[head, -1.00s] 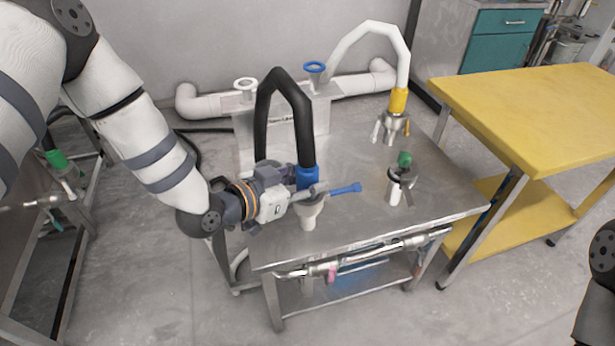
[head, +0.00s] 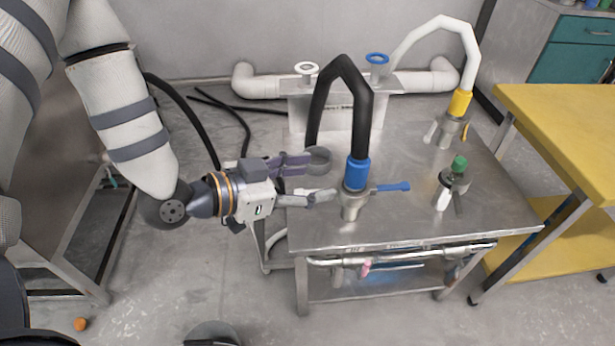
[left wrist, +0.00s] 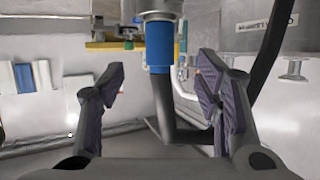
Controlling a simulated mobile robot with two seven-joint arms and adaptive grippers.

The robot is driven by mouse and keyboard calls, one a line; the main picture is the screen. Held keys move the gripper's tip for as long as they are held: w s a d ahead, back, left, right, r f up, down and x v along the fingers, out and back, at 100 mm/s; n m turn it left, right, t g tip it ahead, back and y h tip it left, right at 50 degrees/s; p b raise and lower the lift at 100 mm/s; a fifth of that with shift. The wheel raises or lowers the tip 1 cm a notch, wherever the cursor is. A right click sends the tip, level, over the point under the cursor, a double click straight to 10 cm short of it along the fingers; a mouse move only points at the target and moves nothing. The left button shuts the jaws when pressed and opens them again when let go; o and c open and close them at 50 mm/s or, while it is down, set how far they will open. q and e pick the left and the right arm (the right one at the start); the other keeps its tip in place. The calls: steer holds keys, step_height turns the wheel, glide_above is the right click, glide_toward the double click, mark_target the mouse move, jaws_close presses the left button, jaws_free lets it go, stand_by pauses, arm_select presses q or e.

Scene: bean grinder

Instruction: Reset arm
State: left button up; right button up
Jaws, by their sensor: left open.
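My left gripper (head: 322,178) is open and empty over the left edge of the steel table. Its two fingers point right, toward the black hose (head: 361,115) with the blue collar (head: 356,173). The metal fitting (head: 351,204) under the collar has a blue lever (head: 393,187) pointing right. The lower fingertip shows close to the fitting; I cannot tell whether they touch. In the left wrist view the purple-padded fingers (left wrist: 160,78) are spread wide, with the blue collar (left wrist: 159,47) beyond and between them. My right gripper is not in view.
The steel table (head: 400,218) also bears a white hose (head: 470,55) with a yellow collar (head: 460,103) and a small green-topped fitting (head: 459,165). A yellow table (head: 560,125) stands at the right.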

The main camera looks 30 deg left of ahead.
arm_select(q)
steer(key=shift+s+a, duration=0.1)
steer(key=shift+s, duration=0.05)
stand_by(0.3)
steer(key=s+f+n+g+y+p, duration=0.2)
steer(key=s+f+n+g+y, duration=0.25)
steer(key=s+f+g, duration=1)
steer(key=s+a+f+n+y, duration=0.1)
steer(key=s+f, duration=0.1)
steer(key=s, duration=0.8)
steer(key=s+a+f+n+y, duration=0.1)
steer(key=s, duration=0.9)
steer(key=shift+f+p, duration=0.4)
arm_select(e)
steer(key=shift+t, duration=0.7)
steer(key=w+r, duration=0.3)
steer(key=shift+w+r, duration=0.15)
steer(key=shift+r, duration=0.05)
arm_select(q)
steer(key=shift+w+a+y, duration=0.1)
steer(key=shift+w+y, duration=0.05)
steer(key=shift+y, duration=0.1)
